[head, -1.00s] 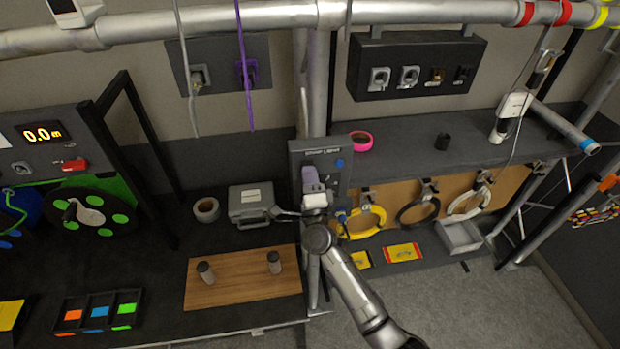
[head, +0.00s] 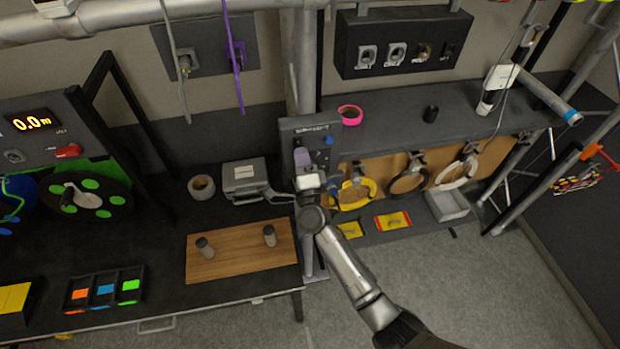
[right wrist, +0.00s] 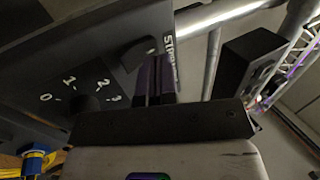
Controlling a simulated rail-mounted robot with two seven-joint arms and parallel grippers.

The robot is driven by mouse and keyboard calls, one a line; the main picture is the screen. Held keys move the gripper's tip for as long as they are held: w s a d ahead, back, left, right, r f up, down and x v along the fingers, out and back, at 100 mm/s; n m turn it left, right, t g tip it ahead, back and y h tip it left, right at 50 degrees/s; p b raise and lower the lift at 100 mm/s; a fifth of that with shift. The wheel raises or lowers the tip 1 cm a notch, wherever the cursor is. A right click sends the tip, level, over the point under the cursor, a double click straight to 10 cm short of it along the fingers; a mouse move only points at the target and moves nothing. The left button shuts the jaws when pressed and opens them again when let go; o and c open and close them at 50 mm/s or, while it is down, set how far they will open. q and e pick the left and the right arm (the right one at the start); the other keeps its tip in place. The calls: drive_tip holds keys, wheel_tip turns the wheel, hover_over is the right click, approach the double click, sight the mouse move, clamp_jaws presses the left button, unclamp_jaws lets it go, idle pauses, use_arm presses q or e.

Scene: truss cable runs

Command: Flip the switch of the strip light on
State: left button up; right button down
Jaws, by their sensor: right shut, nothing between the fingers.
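The dark switch box (head: 318,133) is on the upright post in the middle of the head view; its white label is too small to read there. In the right wrist view its face (right wrist: 115,68) fills the upper left, with lettering starting "STR" at its edge. A dark switch-like part (right wrist: 139,54) sticks out beside that lettering. A dark knob (right wrist: 85,104) sits by the marks 0 to 3. My right gripper (head: 301,155), with purple fingers, is shut and empty in front of the box. Its fingertips (right wrist: 156,62) are close to the switch-like part; I cannot tell whether they touch.
A blue connector (right wrist: 38,160) is below the box face. A grey case (head: 244,178) and a tape roll (head: 201,188) stand on the bench left of the post. A shelf (head: 385,131) with a pink tape roll (head: 350,115) is to the right. Cable coils hang below it.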

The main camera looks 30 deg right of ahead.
drive_tip(key=s+a+f+b, duration=0.1)
drive_tip(key=s+a, duration=0.2)
drive_tip(key=s, duration=0.8)
drive_tip(key=shift+a+f, duration=0.3)
drive_tip(key=s+a+f+n+g+y, duration=0.15)
drive_tip(key=a+n+g+y, duration=0.25)
drive_tip(key=a+n+y, duration=0.45)
drive_tip(key=s+a+f+n+g+y, duration=0.1)
drive_tip(key=a+f+n+g+y, duration=0.4)
drive_tip(key=n, duration=0.6)
drive_tip(key=s+d+n+g+h+p, duration=0.2)
drive_tip(key=s+d, duration=0.4)
drive_tip(key=s, duration=0.8)
drive_tip(key=s+d+f+n+g+h+p, duration=0.1)
drive_tip(key=s+d+g+h+p, duration=0.3)
drive_tip(key=s, duration=1.1)
drive_tip(key=d+n+g+p, duration=0.1)
drive_tip(key=d+g+p, duration=0.1)
drive_tip(key=g+p, duration=0.1)
drive_tip(key=shift+d, duration=0.35)
